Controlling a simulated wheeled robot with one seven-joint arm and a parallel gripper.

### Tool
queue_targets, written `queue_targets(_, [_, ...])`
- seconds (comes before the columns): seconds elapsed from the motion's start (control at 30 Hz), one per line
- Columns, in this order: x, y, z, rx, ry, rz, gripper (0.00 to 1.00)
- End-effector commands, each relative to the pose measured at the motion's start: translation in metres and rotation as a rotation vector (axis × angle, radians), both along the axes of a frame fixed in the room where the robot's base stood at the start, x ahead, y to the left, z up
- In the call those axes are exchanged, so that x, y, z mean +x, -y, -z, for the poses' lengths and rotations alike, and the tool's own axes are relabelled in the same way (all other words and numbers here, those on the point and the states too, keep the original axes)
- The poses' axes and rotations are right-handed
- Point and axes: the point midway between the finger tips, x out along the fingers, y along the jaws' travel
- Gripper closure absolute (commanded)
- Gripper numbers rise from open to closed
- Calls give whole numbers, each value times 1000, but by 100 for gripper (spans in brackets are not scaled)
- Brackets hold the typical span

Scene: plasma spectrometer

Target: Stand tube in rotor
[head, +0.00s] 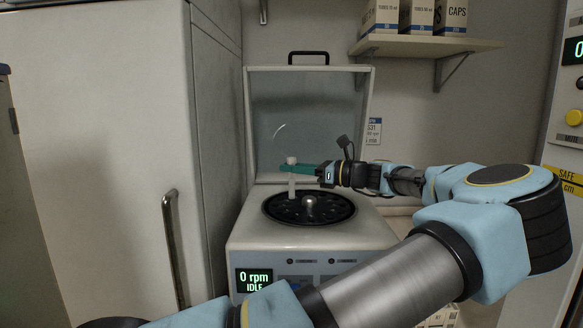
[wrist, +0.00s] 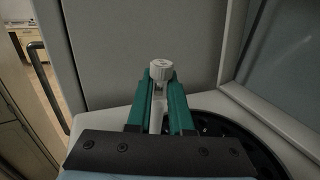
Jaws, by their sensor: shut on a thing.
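A white capped tube (head: 292,176) stands upright at the left part of the black rotor (head: 330,213) in the head view. My gripper (head: 292,168) reaches in from the right and its green fingers are shut on the tube just below the cap. The tube's lower end meets the rotor's rear left area in the picture; I cannot tell whether it sits in a hole or hangs above one. In the wrist view the tube (wrist: 159,72) shows between the two green fingers (wrist: 160,100), and its lower end is hidden. The rotor (wrist: 235,135) shows partly behind the right finger.
The centrifuge (head: 300,240) has its clear lid (head: 310,110) raised behind the rotor, and its display reads 0 rpm, IDLE. A metal knob (head: 309,202) rises at the rotor's centre. A tall cabinet (head: 110,150) stands close on the left. A shelf (head: 425,45) with boxes hangs above right.

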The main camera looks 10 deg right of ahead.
Motion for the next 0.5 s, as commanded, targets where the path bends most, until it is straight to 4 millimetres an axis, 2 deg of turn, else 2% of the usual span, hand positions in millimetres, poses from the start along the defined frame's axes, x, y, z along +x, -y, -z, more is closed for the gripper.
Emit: queue_targets(0.5, [0,0,45,1,0,0,100])
